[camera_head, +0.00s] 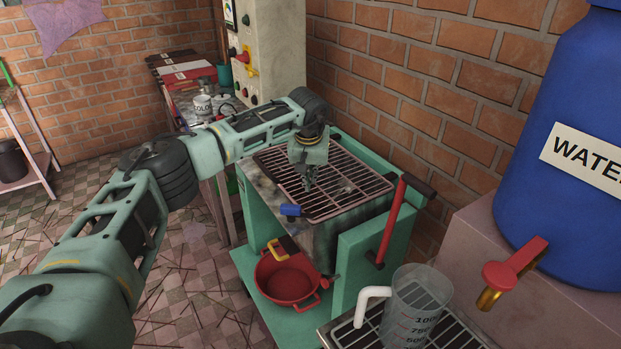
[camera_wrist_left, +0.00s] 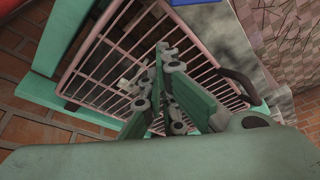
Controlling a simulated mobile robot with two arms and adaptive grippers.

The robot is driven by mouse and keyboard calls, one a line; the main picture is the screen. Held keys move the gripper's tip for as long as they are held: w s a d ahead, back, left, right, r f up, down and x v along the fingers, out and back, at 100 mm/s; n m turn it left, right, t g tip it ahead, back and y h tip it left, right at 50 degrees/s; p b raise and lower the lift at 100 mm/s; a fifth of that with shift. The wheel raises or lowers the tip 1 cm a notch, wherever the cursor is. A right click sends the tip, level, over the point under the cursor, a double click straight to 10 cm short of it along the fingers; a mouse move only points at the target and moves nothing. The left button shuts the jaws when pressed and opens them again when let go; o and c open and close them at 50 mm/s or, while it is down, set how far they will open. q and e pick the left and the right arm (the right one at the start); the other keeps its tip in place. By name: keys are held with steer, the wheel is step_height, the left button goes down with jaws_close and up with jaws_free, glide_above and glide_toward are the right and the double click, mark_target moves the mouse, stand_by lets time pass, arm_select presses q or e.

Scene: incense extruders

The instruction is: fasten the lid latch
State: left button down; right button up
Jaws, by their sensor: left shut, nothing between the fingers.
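The pink barred lid (camera_head: 352,188) lies flat over the top of the green and grey machine (camera_head: 357,256); it also shows in the left wrist view (camera_wrist_left: 104,58). A small blue piece (camera_head: 291,210), which may be the latch, sits at the lid's front left edge. I cannot tell if it is fastened. My left gripper (camera_head: 309,184) points down over the lid's left part, with its fingers shut and empty. In the left wrist view the fingers (camera_wrist_left: 163,62) hang over the bars; contact with them is unclear. My right gripper is not in view.
A red bowl (camera_head: 288,283) stands low at the machine's front, below a yellow and black handle (camera_head: 283,247). A red lever (camera_head: 391,222) rises at its right. A measuring jug (camera_head: 416,305) and a blue water barrel (camera_head: 570,150) stand on the right. A brick wall is behind.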

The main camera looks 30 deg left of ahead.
mark_target(312, 196)
arm_select(q)
steer(key=b+x, duration=0.4)
steer(key=x, duration=0.2)
steer(key=shift+f+b, duration=0.3)
steer(key=shift+b, duration=0.05)
steer(key=s, duration=0.1)
steer(key=s+d+r+p, duration=0.1)
steer(key=shift+s, duration=0.3)
steer(key=shift+s+d, duration=0.3)
steer(key=shift+s, duration=0.3)
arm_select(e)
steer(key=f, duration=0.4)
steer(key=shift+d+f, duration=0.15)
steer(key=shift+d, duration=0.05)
arm_select(q)
steer(key=shift+d+p, duration=0.15)
steer(key=shift+p, duration=0.15)
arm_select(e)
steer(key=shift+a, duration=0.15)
